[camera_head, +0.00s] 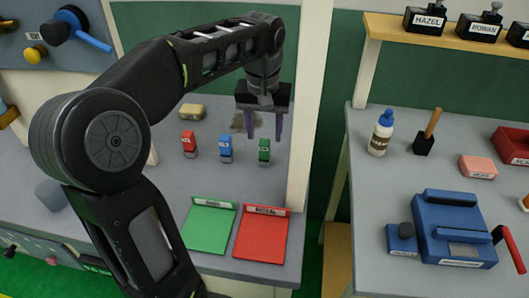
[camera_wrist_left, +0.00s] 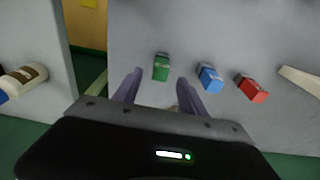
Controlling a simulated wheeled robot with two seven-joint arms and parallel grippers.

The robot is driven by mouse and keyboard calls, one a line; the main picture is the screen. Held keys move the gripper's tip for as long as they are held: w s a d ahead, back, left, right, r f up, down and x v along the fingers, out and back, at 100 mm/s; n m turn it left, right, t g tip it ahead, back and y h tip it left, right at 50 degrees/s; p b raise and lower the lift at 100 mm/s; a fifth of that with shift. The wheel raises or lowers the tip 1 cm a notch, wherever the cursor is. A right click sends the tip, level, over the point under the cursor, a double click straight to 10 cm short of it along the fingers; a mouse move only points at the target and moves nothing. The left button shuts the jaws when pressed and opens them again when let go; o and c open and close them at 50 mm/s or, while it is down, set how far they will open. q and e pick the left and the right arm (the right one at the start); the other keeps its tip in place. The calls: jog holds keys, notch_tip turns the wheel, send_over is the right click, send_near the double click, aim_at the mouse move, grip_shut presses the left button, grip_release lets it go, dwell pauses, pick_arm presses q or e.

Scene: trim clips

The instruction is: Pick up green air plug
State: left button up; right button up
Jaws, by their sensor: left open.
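The green plug (camera_head: 264,147) stands upright on the grey table, at the right end of a row of three small plugs. A blue plug (camera_head: 226,152) and a red plug (camera_head: 189,139) stand to its left. My left gripper (camera_head: 265,128) is open and empty, pointing down, close to the green plug. In the left wrist view the green plug (camera_wrist_left: 161,68) lies just beyond the gap between the fingertips (camera_wrist_left: 158,82), apart from both fingers. The blue plug (camera_wrist_left: 209,78) and red plug (camera_wrist_left: 251,89) are to the right of the fingers there.
A green tray (camera_head: 208,230) and a red tray (camera_head: 262,237) lie at the front of the table. A gap separates this table from the right bench (camera_head: 375,205), which holds a bottle (camera_head: 380,138) and a blue device (camera_head: 455,220).

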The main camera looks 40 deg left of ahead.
aim_at(264, 142)
pick_arm(q)
jog(key=f, duration=0.4)
jog(key=shift+w+a+f, duration=0.2)
jog(key=shift+w+f, duration=0.05)
jog(key=shift+f, duration=0.1)
jog(key=shift+c, duration=0.3)
grip_shut()
dwell(0.4)
